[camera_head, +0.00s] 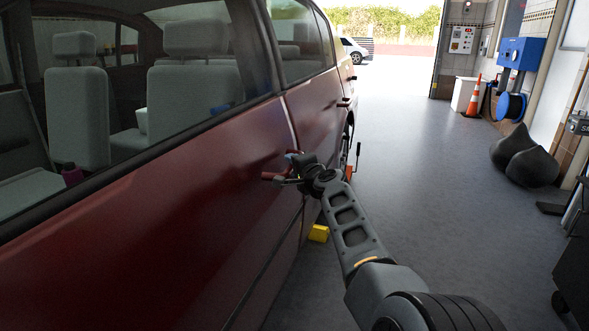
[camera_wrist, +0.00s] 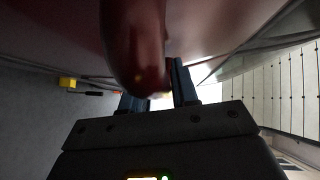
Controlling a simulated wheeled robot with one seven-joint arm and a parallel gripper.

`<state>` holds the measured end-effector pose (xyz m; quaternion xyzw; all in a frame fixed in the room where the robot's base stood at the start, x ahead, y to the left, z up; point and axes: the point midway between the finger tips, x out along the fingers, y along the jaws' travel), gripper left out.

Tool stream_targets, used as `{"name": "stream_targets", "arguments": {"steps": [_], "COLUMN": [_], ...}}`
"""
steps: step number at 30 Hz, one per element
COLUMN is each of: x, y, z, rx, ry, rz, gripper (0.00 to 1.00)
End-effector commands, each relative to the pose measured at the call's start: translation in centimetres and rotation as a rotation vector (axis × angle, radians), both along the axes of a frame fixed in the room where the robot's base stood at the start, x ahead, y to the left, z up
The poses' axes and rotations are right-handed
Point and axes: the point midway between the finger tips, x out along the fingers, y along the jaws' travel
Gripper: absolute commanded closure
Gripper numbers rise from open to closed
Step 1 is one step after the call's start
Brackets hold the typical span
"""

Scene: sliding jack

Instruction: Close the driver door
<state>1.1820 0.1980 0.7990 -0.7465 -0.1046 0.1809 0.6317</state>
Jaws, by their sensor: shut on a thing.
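The driver door (camera_head: 170,190) is the dark red front door of the car, large at the left of the head view. Its red handle (camera_head: 272,176) is near the door's rear edge. My gripper (camera_head: 294,172) is at the handle. In the wrist view the handle (camera_wrist: 143,60) is a big red shape in front of my two dark fingers (camera_wrist: 158,92), which are shut on it; it partly hides the contact. I cannot tell for sure from the rear seam how far the door stands from the car body.
The rear door (camera_head: 315,110) is just beyond the driver door. A yellow block (camera_head: 319,233) lies on the floor below the car. Grey floor (camera_head: 450,225) is open to the right. A grey bag-like shape (camera_head: 525,157) and an orange cone (camera_head: 474,97) are by the right wall.

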Motion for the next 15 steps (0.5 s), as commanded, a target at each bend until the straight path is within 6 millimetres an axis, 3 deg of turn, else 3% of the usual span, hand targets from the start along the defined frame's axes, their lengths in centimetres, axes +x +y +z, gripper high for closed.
{"name": "stream_targets", "arguments": {"steps": [1, 9, 10, 15], "x": [-0.18, -0.24, -0.24, -0.23], "y": [1.07, 1.49, 1.5, 1.49], "z": [0.15, 0.31, 0.32, 0.4], "rx": [-0.002, -0.003, -0.002, -0.002], "ry": [0.0, -0.001, -0.002, -0.003], "rz": [0.017, 0.024, 0.024, 0.023], "gripper": [1.0, 1.0, 0.68, 0.52]}}
